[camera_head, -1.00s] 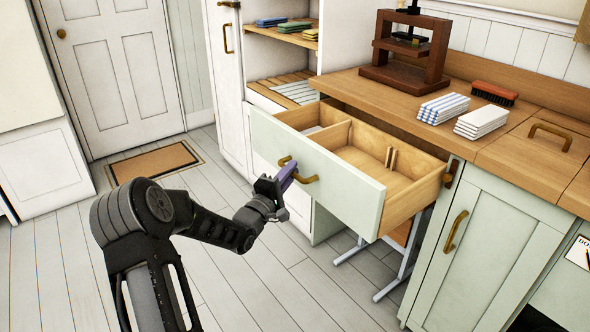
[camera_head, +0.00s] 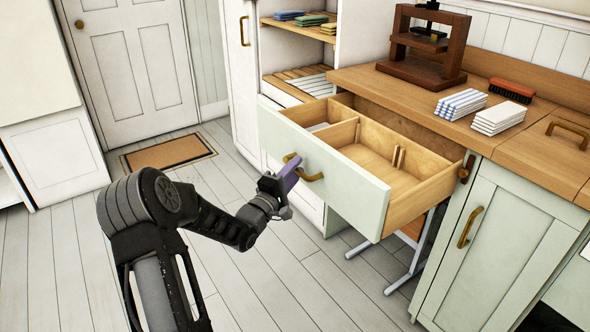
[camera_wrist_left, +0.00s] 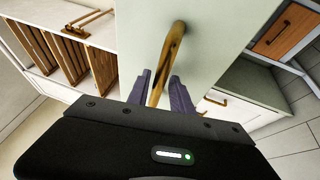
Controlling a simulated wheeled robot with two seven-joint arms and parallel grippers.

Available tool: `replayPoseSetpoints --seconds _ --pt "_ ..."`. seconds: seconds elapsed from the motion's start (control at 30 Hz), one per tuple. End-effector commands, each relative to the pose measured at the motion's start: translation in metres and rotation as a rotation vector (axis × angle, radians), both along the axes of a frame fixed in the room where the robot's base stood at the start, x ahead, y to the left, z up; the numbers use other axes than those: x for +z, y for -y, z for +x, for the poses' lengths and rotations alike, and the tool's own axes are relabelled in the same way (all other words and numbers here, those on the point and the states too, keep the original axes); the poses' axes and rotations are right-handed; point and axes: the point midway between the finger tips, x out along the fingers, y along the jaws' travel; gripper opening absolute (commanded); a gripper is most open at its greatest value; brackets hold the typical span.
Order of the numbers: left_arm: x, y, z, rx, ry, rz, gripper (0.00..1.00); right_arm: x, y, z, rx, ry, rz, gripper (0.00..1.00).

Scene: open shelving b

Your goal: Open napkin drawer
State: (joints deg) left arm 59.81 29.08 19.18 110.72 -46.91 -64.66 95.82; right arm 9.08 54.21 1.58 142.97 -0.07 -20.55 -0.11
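The napkin drawer (camera_head: 350,205) is pulled well out from under the wooden counter in the head view. Its inside shows wooden dividers and a small pale item (camera_head: 318,127) in the left part. A brass handle (camera_head: 303,170) is on its pale green front. My left gripper (camera_head: 290,176) is at this handle. In the left wrist view, the handle (camera_wrist_left: 168,62) runs down between my two purple fingers (camera_wrist_left: 160,92), which are close on either side of it. My right gripper is in neither view.
On the counter (camera_head: 365,86) are two napkin stacks (camera_head: 461,104) (camera_head: 498,118), a brush (camera_head: 512,90) and a wooden press (camera_head: 425,50). Open shelves (camera_head: 300,85) stand at left. A closed cabinet door (camera_head: 495,240) is at right. The floor in front is clear.

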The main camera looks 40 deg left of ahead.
Motion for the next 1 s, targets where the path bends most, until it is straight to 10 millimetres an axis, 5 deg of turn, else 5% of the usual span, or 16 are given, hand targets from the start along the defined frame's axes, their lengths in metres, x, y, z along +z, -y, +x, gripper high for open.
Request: replayPoseSetpoints --seconds 0.47,1.0 --pt "0.000 0.000 -0.006 0.001 0.001 0.001 0.36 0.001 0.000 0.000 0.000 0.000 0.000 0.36" --pt "-0.012 0.008 -0.075 0.000 0.001 0.001 0.36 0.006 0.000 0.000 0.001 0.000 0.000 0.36"
